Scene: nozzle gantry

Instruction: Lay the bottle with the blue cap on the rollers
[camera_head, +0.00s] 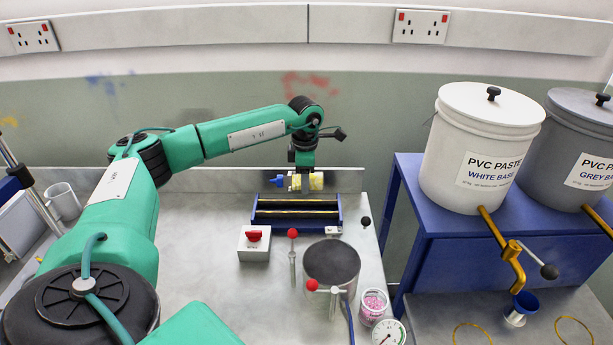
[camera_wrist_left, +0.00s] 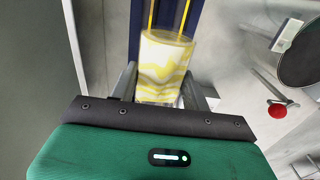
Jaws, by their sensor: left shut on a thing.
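The bottle (camera_head: 316,181), pale with yellow swirls and a blue cap (camera_head: 277,181), lies level in my left gripper (camera_head: 297,182), its cap pointing left. In the head view it appears just behind the blue-framed rollers (camera_head: 296,211), and it looks raised above the bench. The left wrist view shows the bottle (camera_wrist_left: 165,65) between the fingers of the left gripper (camera_wrist_left: 165,85), shut on it. The blue frame and yellow rods of the rollers (camera_wrist_left: 165,14) show past the bottle. The cap is hidden there. My right gripper is in neither view.
In front are red-ball levers (camera_head: 292,258), a round dark-topped drum (camera_head: 331,264) and a pink-filled jar (camera_head: 373,305). A blue stand with paste buckets (camera_head: 478,150) is at right. The back wall is close behind.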

